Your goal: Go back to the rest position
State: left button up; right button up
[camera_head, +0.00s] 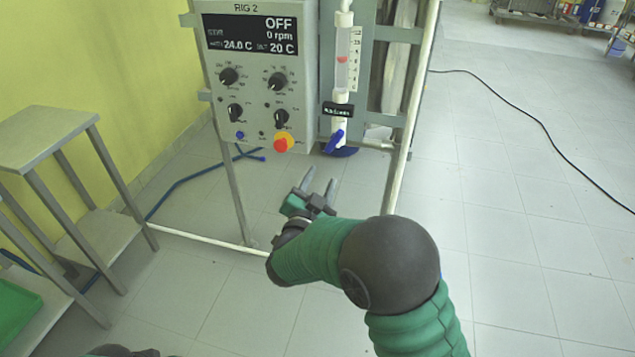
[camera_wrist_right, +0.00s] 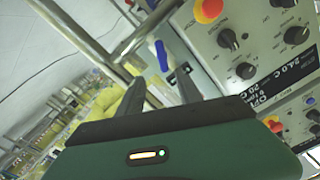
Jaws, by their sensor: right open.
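My right gripper (camera_head: 320,180) is raised in front of the rig, below its control box. Its two fingers are apart with nothing between them. In the right wrist view the fingers (camera_wrist_right: 160,82) also stand apart and empty, pointing toward the rig. The control box (camera_head: 262,80) reads RIG 2, OFF and 0 rpm, and has several black knobs and a red and yellow stop button (camera_head: 283,142). A flowmeter tube (camera_head: 343,65) with a blue valve handle (camera_head: 334,141) is beside it. The handle also shows in the right wrist view (camera_wrist_right: 162,55). My left gripper is not seen.
The rig's metal frame (camera_head: 403,150) stands close beyond the gripper. A grey stepped stand (camera_head: 45,137) and a green tray (camera_head: 17,310) are at left. A black cable (camera_head: 540,125) crosses the open tiled floor at right. A blue hose (camera_head: 180,182) lies behind the frame.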

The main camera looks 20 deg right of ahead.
jog(key=s+a+f+n+g+y, duration=0.4)
jog(key=s+f+n+g+y, duration=0.1)
jog(key=s+f+n+y, duration=0.45)
jog(key=s+d+f+n+g, duration=0.1)
jog(key=s+f+g, duration=0.2)
jog(key=s, duration=0.5)
jog(key=s+d+f+n+g, duration=0.2)
jog(key=s+f+g, duration=0.2)
jog(key=s, duration=0.5)
jog(key=w+p+v, duration=0.2)
jog(key=p+v, duration=1)
jog(key=p, duration=0.1)
jog(key=w+r+p+v, duration=0.1)
jog(key=w+p+v, duration=0.1)
jog(key=p+v, duration=1)
jog(key=shift+w+d+r+p, duration=0.2)
jog(key=shift+d+r+p, duration=0.25)
jog(key=shift+r, duration=0.25)
